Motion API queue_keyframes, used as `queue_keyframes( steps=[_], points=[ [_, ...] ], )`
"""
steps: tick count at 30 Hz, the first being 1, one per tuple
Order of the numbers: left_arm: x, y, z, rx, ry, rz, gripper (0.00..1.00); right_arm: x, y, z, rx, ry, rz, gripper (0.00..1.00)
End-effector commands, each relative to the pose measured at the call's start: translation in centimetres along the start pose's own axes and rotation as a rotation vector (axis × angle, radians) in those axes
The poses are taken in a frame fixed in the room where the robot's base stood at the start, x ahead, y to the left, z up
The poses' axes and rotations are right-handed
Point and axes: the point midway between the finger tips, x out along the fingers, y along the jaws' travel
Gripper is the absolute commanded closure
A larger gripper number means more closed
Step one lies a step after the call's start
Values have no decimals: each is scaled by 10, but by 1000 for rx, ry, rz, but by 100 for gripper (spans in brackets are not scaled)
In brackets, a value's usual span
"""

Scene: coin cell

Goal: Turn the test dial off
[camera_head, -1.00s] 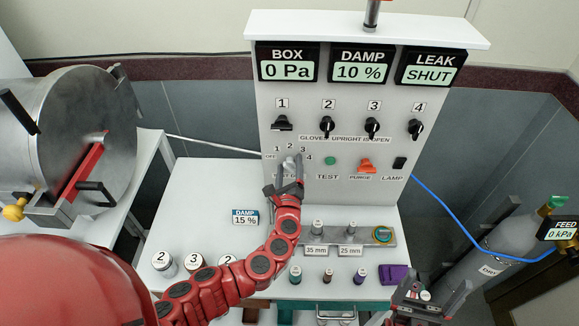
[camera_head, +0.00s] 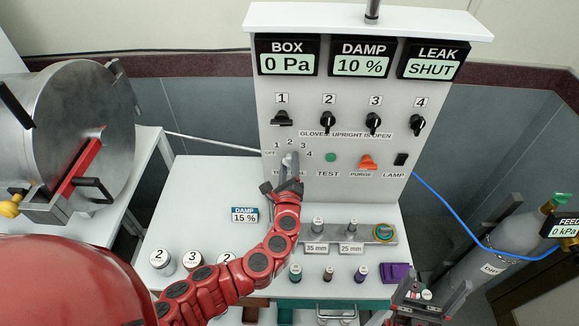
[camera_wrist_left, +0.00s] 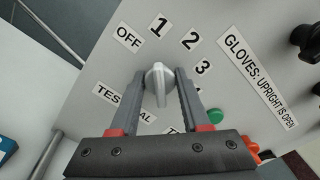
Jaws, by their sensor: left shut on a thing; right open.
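The test dial (camera_head: 290,160) is a light grey knob on the upright panel, ringed by the labels OFF, 1, 2, 3 and 4. In the left wrist view the dial (camera_wrist_left: 158,82) sits between both fingers, below the labels OFF and 1. My left gripper (camera_head: 288,172) is shut on it, and its fingers (camera_wrist_left: 159,88) flank the knob. The fingers hide part of the dial's lettering. Which label the knob points at is not clear. My right gripper (camera_head: 428,290) is open at the lower right, away from the panel.
Black numbered knobs (camera_head: 328,121) sit above the dial. A green test button (camera_head: 330,158), an orange purge switch (camera_head: 367,162) and a black lamp switch (camera_head: 400,160) are to its right. Jars (camera_head: 193,260) and a grey holder strip (camera_head: 336,240) stand on the white bench below.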

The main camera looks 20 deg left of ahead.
Motion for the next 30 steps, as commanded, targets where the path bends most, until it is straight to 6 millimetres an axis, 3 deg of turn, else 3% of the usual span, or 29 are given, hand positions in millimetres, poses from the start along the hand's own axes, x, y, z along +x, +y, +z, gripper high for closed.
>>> queue_keyframes(
  steps=[3, 15, 30],
  points=[
    [0, 4, -4, -85, -1, -2, 100, -19, -1, 3, 0, 0, 0, 5],
    [0, 4, -4, -398, -1, -1, 100, -63, -3, 11, 0, 0, 0, 5],
    [0, 2, -1, -594, -1, 1, 100, -85, -4, 14, 0, 0, 0, 5]
  ],
)
